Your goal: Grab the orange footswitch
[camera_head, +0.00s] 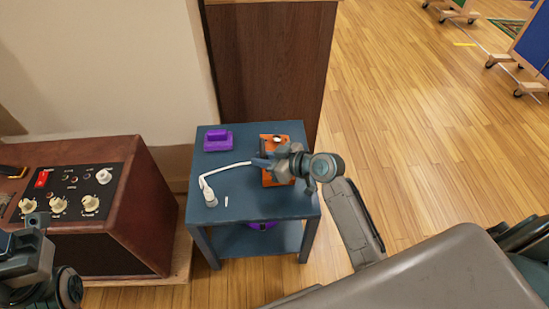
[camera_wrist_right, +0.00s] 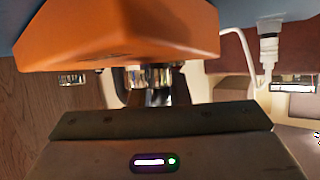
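The orange footswitch (camera_head: 274,180) lies on a small blue table (camera_head: 240,206), near its right side. My right gripper (camera_head: 262,161) reaches in from the right and is over the footswitch, hiding its middle. In the right wrist view the orange footswitch (camera_wrist_right: 130,35) fills the top, very close, with metal parts along its lower edge. The fingers do not show clearly, so I cannot tell whether they are open or touching it. My left gripper (camera_head: 38,255) is partly in view at the lower left, away from the table; its fingers are unclear.
A purple pedal (camera_head: 217,141) sits at the table's back left. A white cable (camera_head: 228,167) curves from near the footswitch to a white plug (camera_head: 210,198). A red-brown amplifier (camera_head: 145,215) stands left of the table. A wooden panel (camera_head: 265,65) rises behind.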

